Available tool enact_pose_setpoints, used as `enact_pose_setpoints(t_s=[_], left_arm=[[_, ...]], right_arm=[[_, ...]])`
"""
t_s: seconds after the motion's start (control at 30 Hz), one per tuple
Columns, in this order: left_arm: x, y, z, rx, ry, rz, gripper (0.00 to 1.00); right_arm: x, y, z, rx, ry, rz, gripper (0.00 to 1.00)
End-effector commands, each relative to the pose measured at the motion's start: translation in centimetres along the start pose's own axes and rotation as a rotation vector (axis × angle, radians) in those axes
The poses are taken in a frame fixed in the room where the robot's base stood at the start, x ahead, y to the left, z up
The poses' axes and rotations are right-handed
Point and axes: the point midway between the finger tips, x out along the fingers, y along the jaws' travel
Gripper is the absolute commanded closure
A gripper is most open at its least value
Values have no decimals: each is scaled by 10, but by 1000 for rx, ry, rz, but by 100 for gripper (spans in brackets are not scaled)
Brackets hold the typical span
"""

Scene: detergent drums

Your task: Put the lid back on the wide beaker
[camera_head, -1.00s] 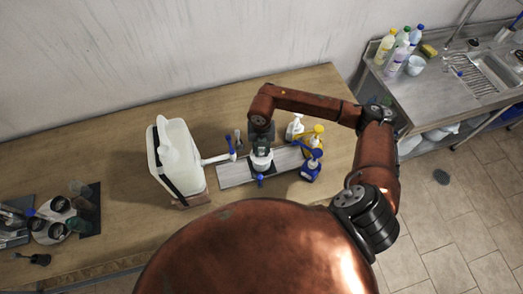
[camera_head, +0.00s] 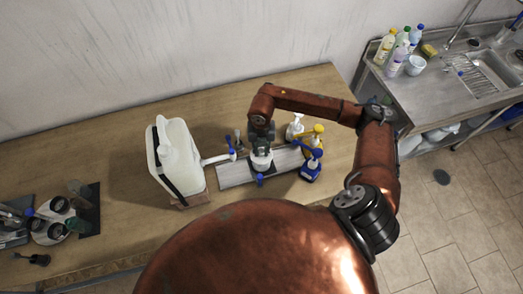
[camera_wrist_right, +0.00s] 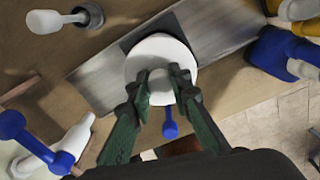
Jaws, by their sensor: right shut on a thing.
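My right gripper (camera_wrist_right: 161,88) is shut on the knob of a round white lid (camera_wrist_right: 146,68) in the right wrist view. In the head view the right gripper (camera_head: 261,147) points down at the white round shape (camera_head: 261,161) on the metal strip. The lid covers what lies under it, so the wide beaker's body is mostly hidden, and I cannot tell whether the lid touches its rim. A blue part (camera_wrist_right: 170,124) sticks out below the lid and also shows in the head view (camera_head: 260,181). My left gripper is not in view.
A metal strip (camera_head: 236,173) lies on the wooden table (camera_head: 100,150). A blue bottle (camera_head: 310,172), a yellow one (camera_head: 313,140) and a white one (camera_head: 294,128) stand close on the right.

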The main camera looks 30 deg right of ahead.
Motion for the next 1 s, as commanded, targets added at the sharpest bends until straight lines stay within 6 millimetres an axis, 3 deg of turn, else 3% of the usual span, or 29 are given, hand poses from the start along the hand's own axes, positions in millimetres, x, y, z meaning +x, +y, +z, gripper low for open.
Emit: enact_pose_setpoints(t_s=[0.07, 0.1, 0.37, 0.57, 0.8, 1.0], left_arm=[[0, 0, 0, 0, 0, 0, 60], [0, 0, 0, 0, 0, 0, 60], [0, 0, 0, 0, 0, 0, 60], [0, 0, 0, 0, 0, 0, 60], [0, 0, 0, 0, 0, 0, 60], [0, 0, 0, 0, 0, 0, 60]], right_arm=[[0, 0, 0, 0, 0, 0, 94], [0, 0, 0, 0, 0, 0, 80], [0, 0, 0, 0, 0, 0, 62], [0, 0, 0, 0, 0, 0, 61], [0, 0, 0, 0, 0, 0, 45], [0, 0, 0, 0, 0, 0, 44]])
